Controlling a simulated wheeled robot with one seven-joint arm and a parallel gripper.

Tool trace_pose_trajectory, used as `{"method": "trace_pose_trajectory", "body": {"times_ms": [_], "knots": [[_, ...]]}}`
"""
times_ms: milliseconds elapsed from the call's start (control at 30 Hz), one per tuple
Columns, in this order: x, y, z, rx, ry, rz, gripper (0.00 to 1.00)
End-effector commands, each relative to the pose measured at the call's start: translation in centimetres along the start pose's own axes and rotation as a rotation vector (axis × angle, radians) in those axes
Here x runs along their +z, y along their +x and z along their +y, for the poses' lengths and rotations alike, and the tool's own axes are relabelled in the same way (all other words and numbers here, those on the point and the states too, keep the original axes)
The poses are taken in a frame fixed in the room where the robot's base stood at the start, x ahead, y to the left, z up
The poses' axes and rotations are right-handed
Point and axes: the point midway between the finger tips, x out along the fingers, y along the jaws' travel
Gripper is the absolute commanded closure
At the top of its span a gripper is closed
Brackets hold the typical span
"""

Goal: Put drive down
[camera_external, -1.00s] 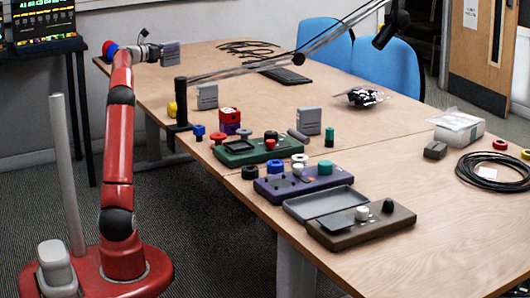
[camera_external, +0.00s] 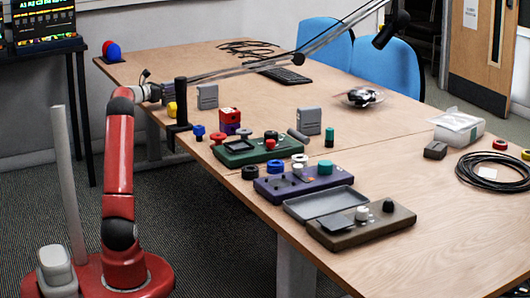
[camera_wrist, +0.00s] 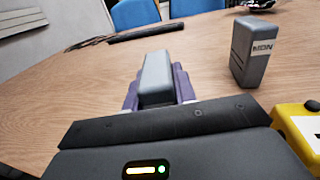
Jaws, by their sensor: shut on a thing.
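In the wrist view a plain grey box-shaped drive (camera_wrist: 156,75) sits between the purple fingers of my gripper (camera_wrist: 157,88), which is shut on it. The drive is held over the far left part of the wooden table (camera_wrist: 90,85); I cannot tell if its underside touches the wood. In the external view my gripper (camera_external: 158,92) is behind the black post, and the held drive is mostly hidden there. A second grey drive (camera_wrist: 251,52) with a label stands upright to the right of the held one; it also shows in the external view (camera_external: 207,96).
A yellow object (camera_wrist: 300,130) is close at my gripper's right. The black post (camera_external: 181,101) of the lamp arm stands close by. A keyboard (camera_external: 285,76) and cables (camera_external: 248,48) lie farther back. Bare wood lies between them and the drives.

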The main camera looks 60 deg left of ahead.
Motion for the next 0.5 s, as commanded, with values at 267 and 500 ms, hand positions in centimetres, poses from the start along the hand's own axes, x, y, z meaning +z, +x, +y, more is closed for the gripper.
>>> {"method": "trace_pose_trajectory", "body": {"times_ms": [267, 500], "knots": [[-0.13, 0.0, -0.03, 0.0, 0.001, -0.002, 1.0], [-0.04, 0.0, -0.02, 0.0, 0.0, -0.001, 0.51]]}}
